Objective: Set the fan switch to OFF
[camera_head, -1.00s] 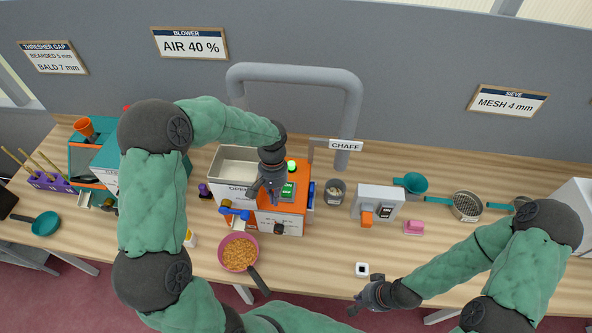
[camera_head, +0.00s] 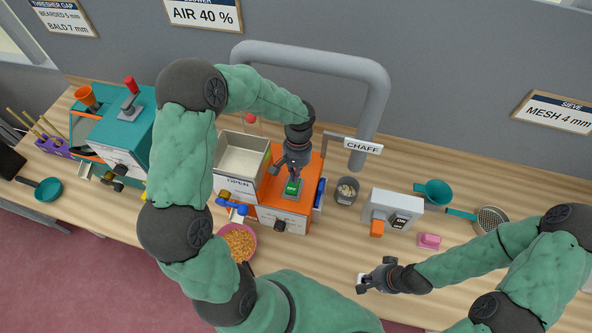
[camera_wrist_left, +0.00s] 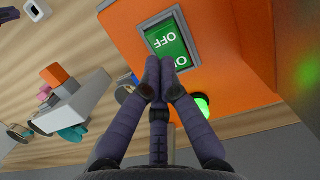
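A green rocker switch (camera_head: 292,187) sits in a grey frame on top of the orange machine (camera_head: 268,190). In the left wrist view the switch (camera_wrist_left: 168,42) shows OFF at its far end and ON at the end by my fingers, partly covered. My left gripper (camera_head: 290,172) is over the switch. In the wrist view its fingertips (camera_wrist_left: 160,65) are together with nothing between them, at the ON end; I cannot tell whether they touch it. A green lamp (camera_wrist_left: 203,103) glows beside the fingers. My right gripper (camera_head: 365,284) is low at the front table edge, its fingers unclear.
A grey box (camera_head: 392,210) with an orange part and another ON/OFF label stands to the right. A cup (camera_head: 345,190), a pink block (camera_head: 429,241) and a pan of grain (camera_head: 240,243) are nearby. A grey pipe (camera_head: 372,110) arches behind the machine.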

